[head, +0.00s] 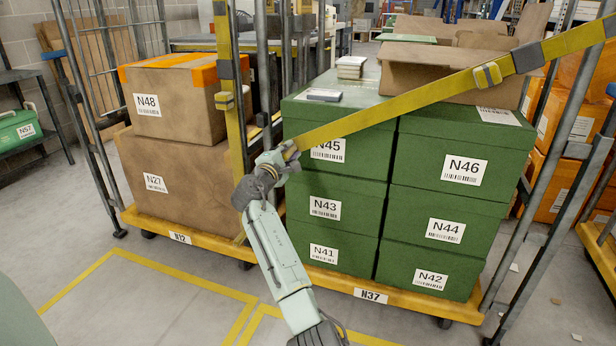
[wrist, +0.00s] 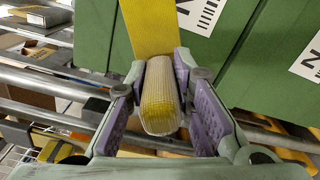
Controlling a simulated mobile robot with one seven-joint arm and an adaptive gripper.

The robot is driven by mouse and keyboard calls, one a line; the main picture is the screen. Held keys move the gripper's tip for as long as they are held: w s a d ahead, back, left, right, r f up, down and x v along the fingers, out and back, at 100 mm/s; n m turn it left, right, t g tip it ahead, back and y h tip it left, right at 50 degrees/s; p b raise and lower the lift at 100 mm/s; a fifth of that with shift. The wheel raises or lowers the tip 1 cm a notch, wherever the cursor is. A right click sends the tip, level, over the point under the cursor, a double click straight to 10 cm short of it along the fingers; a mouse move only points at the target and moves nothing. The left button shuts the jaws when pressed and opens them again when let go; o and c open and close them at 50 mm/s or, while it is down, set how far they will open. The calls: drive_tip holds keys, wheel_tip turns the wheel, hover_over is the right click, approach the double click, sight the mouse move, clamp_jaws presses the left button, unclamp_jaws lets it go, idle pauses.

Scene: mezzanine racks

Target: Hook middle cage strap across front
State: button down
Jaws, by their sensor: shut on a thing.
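The yellow strap (head: 405,103) runs taut from the upper right, down and left across the front of the middle cage, above the green boxes' front faces. It carries a yellow buckle (head: 487,75). My gripper (head: 284,157) is shut on the strap's left end, close to the cage's left front post (head: 263,70). In the wrist view, the strap end (wrist: 160,100) sits between both fingers, with yellow webbing leading away upward. Whether the end touches the post or any catch there is hidden. The middle cage's base (head: 400,304) is labelled N37.
Green boxes (head: 466,172) fill the middle cage, topped by an open carton (head: 450,68). The left cage, base N12 (head: 180,237), holds brown cartons (head: 172,100) and a vertical yellow strap (head: 228,90). Orange bins (head: 560,150) stand at right.

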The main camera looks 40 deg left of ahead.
drive_tip(key=s+a+r+m+p, duration=0.1)
drive_tip(key=a+r, duration=0.3)
drive_tip(key=r, duration=0.7)
drive_tip(key=shift+m+p, duration=0.4)
drive_tip(key=shift+p, duration=0.3)
drive_tip(key=c, duration=1.5)
unclamp_jaws()
drive_tip(key=shift+o, duration=0.5)
drive_tip(key=shift+a, duration=0.1)
drive_tip(key=shift+f, duration=0.15)
drive_tip(key=v, duration=1.2)
drive_tip(key=shift+s, duration=0.25)
